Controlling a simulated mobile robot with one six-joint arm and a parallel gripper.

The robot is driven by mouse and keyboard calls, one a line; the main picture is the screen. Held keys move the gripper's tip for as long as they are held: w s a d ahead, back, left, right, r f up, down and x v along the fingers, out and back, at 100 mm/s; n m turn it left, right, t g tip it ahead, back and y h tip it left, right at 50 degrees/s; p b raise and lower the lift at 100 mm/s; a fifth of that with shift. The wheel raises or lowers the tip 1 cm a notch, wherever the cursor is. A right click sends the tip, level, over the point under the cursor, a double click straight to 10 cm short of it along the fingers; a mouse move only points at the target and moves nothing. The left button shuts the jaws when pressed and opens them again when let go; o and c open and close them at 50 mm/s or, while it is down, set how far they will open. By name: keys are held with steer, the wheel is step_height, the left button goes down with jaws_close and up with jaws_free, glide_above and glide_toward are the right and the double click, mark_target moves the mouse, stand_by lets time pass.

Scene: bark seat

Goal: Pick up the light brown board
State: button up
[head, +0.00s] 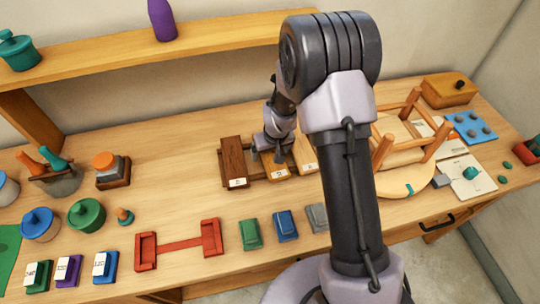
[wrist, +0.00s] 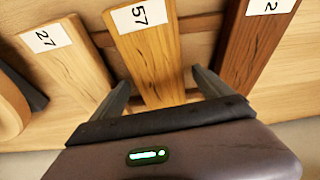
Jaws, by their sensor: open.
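Three boards with white number labels lie side by side on a wooden rack. The palest, light brown board (wrist: 70,55) carries 27 and lies at the left in the wrist view; it is the right one in the head view (head: 304,154). The golden-brown board (wrist: 150,55) in the middle carries 57. The dark brown board (wrist: 250,50) at the right shows a label with 2. My gripper (wrist: 160,88) is open, with one finger on each side of the golden-brown board. The head view shows my gripper (head: 267,155) low over the rack, partly hiding the middle board.
An upturned wooden stool (head: 410,150) stands right of the rack, close to my arm. A red bracket-like holder (head: 180,245) and green (head: 250,235) and blue (head: 286,226) blocks lie in front. Pots and a shelf (head: 150,58) are at the left and back.

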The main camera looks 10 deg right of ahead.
steer(key=shift+c, duration=0.2)
steer(key=c, duration=1.6)
